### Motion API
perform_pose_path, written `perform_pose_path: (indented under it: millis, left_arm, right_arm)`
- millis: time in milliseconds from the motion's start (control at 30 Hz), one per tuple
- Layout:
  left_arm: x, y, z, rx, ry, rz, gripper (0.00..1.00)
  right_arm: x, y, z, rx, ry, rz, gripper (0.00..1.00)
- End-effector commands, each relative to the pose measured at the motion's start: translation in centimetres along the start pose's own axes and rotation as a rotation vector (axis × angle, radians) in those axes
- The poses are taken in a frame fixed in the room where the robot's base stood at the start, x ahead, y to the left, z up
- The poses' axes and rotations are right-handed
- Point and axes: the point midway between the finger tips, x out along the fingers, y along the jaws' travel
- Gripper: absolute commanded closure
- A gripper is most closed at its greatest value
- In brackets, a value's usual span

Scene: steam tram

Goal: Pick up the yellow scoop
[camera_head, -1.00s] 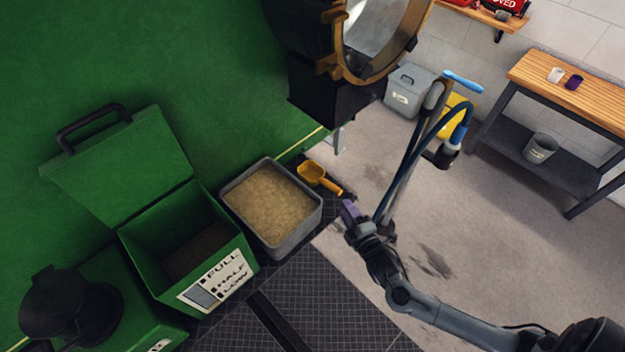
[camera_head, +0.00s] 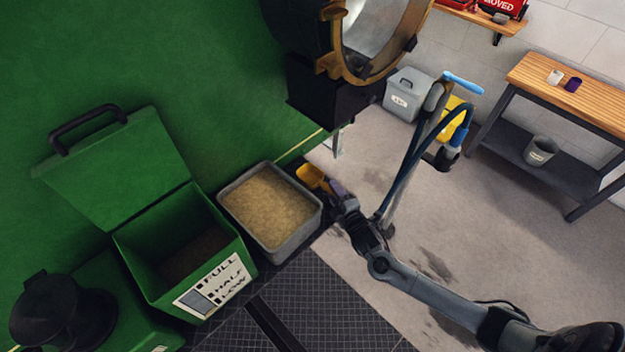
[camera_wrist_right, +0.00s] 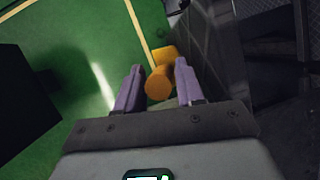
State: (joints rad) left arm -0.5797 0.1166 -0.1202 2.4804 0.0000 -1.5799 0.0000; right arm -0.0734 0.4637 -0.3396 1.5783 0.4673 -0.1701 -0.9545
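The yellow scoop (camera_head: 310,176) lies on the dark ledge beside the grey bin of sand, its bowl showing past my gripper. My right gripper (camera_head: 329,188) is at the scoop's handle end and covers most of the handle in the head view. In the right wrist view, the two purple fingers of my right gripper (camera_wrist_right: 158,84) are apart, with the scoop's round yellow handle end (camera_wrist_right: 158,84) between them. The scoop's bowl (camera_wrist_right: 166,54) shows beyond the handle. My left gripper is not in view.
The grey sand bin (camera_head: 293,240) stands just left of the scoop. An open green box (camera_head: 150,285) with a level label is further left. The grey floor at right is mostly clear.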

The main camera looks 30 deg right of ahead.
Motion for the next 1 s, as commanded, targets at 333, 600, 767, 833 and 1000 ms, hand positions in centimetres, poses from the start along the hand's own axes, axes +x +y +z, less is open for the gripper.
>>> perform_pose_path:
  millis: [333,600,767,833,1000]
  left_arm:
    - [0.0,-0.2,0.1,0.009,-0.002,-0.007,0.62]
    - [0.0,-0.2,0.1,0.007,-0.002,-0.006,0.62]
    - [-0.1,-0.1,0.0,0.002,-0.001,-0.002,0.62]
    - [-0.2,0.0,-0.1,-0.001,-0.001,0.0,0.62]
    - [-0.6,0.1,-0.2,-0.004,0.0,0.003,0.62]
  right_arm:
    - [0.0,0.0,0.0,0.0,0.0,0.0,0.89]
    - [0.0,0.1,0.0,0.001,0.0,0.003,1.0]
    - [-0.1,0.5,-0.1,0.001,0.001,0.003,1.0]
    - [-0.1,0.8,-0.1,0.001,0.001,0.004,1.0]
    - [-0.4,2.5,-0.4,0.002,0.001,0.005,1.0]
